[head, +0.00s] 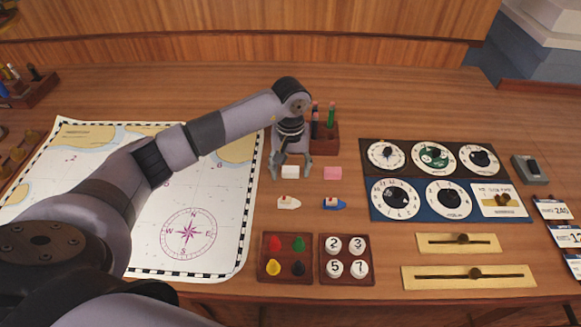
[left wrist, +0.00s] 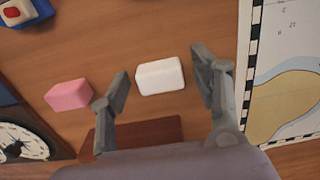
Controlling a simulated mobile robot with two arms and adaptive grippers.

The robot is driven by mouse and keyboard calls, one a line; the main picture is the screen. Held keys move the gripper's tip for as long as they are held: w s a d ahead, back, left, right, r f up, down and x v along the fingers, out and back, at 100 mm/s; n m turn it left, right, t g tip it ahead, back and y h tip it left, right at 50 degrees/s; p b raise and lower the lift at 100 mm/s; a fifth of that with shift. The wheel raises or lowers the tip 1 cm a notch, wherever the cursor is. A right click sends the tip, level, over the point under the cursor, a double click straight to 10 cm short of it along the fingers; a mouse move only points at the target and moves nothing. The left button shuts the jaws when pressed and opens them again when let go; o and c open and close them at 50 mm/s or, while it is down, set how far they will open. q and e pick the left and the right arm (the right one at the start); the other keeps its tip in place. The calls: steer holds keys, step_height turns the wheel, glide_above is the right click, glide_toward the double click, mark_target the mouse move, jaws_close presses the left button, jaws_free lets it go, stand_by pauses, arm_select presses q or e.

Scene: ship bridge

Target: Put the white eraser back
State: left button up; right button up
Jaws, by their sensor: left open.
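The white eraser (head: 290,172) lies on the wooden table just right of the chart, beside the pink eraser (head: 333,173). My left gripper (head: 290,174) is over the white eraser with its fingers apart. In the left wrist view, the white eraser (left wrist: 160,77) lies between the open fingers of the left gripper (left wrist: 163,88), apart from both. The pink eraser (left wrist: 68,94) lies outside the fingers there. I cannot tell the gap between the fingertips and the table. My right gripper is not in view.
A wooden holder with markers (head: 325,138) stands right behind the gripper. Two small boats, white (head: 289,203) and blue (head: 334,204), lie in front. The chart (head: 225,225) is at left. Peg trays (head: 286,279) and a dial panel (head: 440,160) are near.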

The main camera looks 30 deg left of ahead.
mark_target(291, 169)
arm_select(q)
steer(key=shift+r, duration=0.35)
step_height(291, 169, up, 12)
steer(key=b, duration=0.3)
steer(key=shift+f+b, duration=0.2)
steer(key=shift+b, duration=0.2)
stand_by(0.7)
